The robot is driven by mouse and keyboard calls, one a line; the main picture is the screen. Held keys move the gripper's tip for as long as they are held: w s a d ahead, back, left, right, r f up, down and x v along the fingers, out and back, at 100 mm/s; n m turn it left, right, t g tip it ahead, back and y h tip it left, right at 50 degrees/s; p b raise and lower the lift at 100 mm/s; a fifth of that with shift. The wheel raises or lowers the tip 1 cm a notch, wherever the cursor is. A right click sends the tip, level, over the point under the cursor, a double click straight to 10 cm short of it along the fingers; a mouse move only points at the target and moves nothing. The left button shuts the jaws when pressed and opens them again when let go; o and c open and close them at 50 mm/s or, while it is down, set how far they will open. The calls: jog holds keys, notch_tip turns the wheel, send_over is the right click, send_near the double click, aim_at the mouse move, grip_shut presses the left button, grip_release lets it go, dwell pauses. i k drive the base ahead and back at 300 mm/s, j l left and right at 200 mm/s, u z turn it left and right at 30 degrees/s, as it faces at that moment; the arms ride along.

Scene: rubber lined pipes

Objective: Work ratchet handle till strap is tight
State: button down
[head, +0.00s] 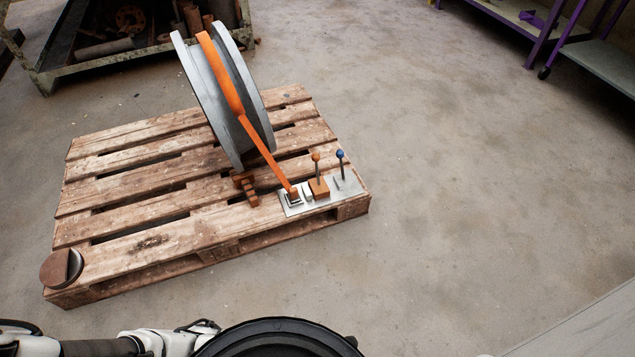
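An orange strap (262,146) runs over a grey flanged pipe piece (205,95) and down to a small metal buckle (293,198) on a light plate (325,202) at the pallet's right corner. The strap's lower run looks straight; I cannot tell how tight it is. On the plate, right of the buckle, a lever with an orange knob (316,157) stands nearly upright on an orange block (319,188). A lever with a blue knob (340,155) stands beside it. Neither is labelled, so which one is the ratchet handle is unclear. My gripper is out of view.
The wooden pallet (150,216) carries brown wedge blocks (245,188) by the pipe piece and a round brown disc (62,268) at its near left corner. A metal crate (120,50) stands behind. Purple-framed shelving (545,40) is upper right. Floor to the right is clear.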

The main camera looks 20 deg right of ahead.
aim_at(316, 157)
jog(key=i+l, duration=0.2)
jog(key=i, duration=0.3)
jog(key=i+l, duration=0.2)
jog(key=i, duration=0.3)
